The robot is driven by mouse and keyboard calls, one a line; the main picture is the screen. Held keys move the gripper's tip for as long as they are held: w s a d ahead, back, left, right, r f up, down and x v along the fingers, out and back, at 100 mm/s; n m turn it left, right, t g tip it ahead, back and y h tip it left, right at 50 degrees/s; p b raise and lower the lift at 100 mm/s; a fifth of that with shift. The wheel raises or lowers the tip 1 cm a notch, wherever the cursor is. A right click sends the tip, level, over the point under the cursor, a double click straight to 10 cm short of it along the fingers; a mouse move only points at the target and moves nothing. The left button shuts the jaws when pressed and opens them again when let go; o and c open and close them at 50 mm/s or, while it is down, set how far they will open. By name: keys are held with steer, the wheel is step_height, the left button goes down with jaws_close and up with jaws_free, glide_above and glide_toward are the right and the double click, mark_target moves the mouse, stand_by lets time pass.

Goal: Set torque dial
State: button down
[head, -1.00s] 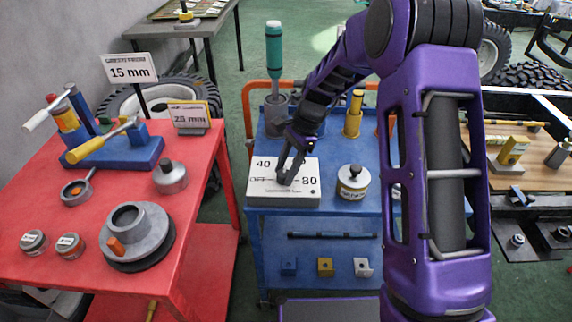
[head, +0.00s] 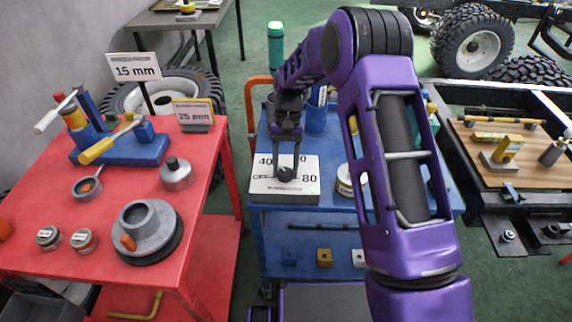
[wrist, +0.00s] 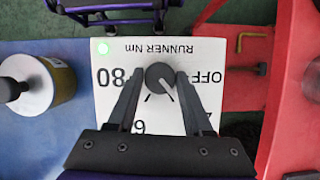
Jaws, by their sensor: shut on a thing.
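The torque dial is a small dark round knob (head: 286,174) on a white box (head: 262,197) marked 40, OFF and 80, on the blue cart. A pale line on the knob points toward the lower right there. A small green light (wrist: 103,47) glows at the box corner near 80. My gripper (head: 286,166) points down and is shut on the knob, one finger on each side in the wrist view (wrist: 160,84).
A grey canister (head: 343,181) stands right of the box, partly behind my arm. A green-topped tool (head: 275,44) and a blue cylinder (head: 317,115) stand behind. The red cart (head: 100,180) at left holds several parts and signs.

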steer(key=n+h, duration=0.1)
steer(key=n, duration=0.3)
steer(key=shift+a+n+h, duration=0.15)
steer(key=shift+n+h, duration=0.15)
steer(key=shift+h, duration=0.1)
steer(key=n+h, duration=0.1)
steer(key=n, duration=0.1)
steer(key=n+t, duration=0.1)
steer(key=n, duration=0.2)
steer(key=shift+a+h+p, duration=0.1)
steer(key=shift+h+p, duration=0.3)
steer(key=shift+n, duration=0.3)
steer(key=shift+c, duration=1.5)
jaws_free()
steer(key=shift+s, duration=0.1)
steer(key=p+v, duration=0.1)
steer(key=v, duration=1.6)
steer(key=shift+s+r, duration=0.2)
steer(key=shift+r, duration=0.05)
